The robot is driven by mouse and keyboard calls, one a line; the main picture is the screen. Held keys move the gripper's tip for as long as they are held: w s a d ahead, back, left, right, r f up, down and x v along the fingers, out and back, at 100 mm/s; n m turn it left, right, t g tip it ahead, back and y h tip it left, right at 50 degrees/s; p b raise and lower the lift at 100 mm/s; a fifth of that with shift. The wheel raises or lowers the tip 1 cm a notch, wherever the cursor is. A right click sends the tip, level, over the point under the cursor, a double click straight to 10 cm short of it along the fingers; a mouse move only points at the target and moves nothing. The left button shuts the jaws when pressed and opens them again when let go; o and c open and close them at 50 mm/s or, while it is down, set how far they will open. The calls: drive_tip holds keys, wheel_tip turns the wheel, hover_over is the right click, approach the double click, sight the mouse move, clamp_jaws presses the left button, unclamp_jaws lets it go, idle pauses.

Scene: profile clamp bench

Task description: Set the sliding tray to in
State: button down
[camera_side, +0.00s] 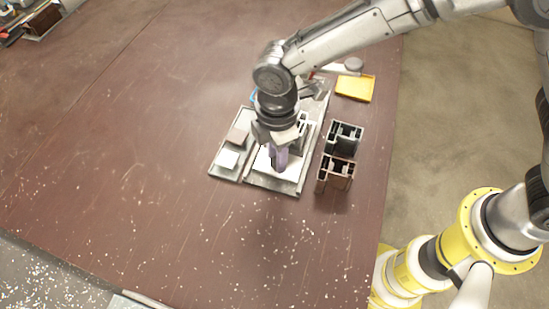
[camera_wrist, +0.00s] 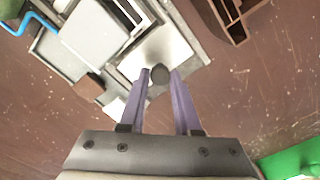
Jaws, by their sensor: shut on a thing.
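The sliding tray is a pale flat plate set in a grey metal fixture (camera_side: 256,182). In the wrist view the plate (camera_wrist: 180,48) lies under and beyond my fingertips, and a dark round knob (camera_wrist: 159,75) stands on it. My gripper (camera_side: 279,166) points down over the front part of the fixture. In the wrist view my gripper (camera_wrist: 161,76) has its two purple fingers shut on the knob, one on each side. My wrist hides much of the back of the fixture in the side view.
Two profile pieces, one grey (camera_side: 345,136) and one brown (camera_side: 336,174), stand close to the right of the fixture. A yellow tray (camera_side: 355,88) lies behind them. The bench's front is clear.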

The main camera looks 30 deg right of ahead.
drive_tip(key=w+d, duration=0.8)
drive_tip(key=shift+w+d+r, duration=0.1)
drive_tip(key=shift+w+d, duration=0.2)
drive_tip(key=shift+w, duration=0.05)
drive_tip(key=c, duration=0.6)
unclamp_jaws()
wheel_tip(320, 180, up, 14)
